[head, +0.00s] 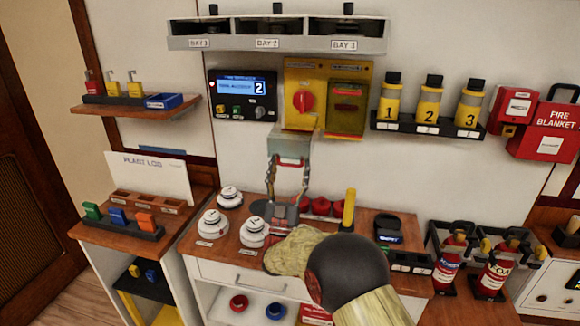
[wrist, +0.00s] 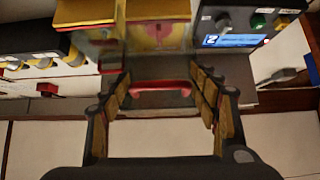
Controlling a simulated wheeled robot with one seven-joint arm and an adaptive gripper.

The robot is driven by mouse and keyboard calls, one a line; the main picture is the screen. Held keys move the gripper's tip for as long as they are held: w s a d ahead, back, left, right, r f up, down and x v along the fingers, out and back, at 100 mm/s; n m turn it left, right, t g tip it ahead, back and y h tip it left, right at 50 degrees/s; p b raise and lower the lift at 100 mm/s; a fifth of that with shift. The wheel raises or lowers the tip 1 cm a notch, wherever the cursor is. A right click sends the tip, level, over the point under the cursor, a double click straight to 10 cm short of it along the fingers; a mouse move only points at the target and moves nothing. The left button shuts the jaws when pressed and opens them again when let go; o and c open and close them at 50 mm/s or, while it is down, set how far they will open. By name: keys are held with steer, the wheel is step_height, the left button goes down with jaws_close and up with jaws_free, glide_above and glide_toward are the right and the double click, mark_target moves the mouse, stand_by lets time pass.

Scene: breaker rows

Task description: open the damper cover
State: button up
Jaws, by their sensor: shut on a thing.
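A pale grey flap (head: 289,145) with a red handle (head: 290,162) sits below the yellow panel with the red knob (head: 303,101). It appears to stand out from the wall; its hinge and label cannot be made out. My gripper (head: 288,170) reaches up to it, one finger on each side. In the wrist view the red handle (wrist: 160,87) lies between the fingers, against the dark grey face of the flap (wrist: 160,70). My gripper is shut on the handle; the exact contact is unclear. An olive panel (head: 346,105) with red trim is just to the right of the knob.
A lit display panel (head: 242,95) is left of the knob. Numbered yellow bottles (head: 429,103) stand on a shelf to the right. Below my gripper, the wooden counter (head: 235,245) holds white round detectors (head: 213,222) and an upright yellow post (head: 349,210). The wall just below the panels is bare.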

steer(key=shift+r, duration=0.25)
steer(key=o, duration=1.7)
steer(key=shift+w+f, duration=0.1)
steer(key=shift+c, duration=0.2)
steer(key=v, duration=0.7)
steer(key=shift+f, duration=0.25)
steer(key=shift+s, duration=0.2)
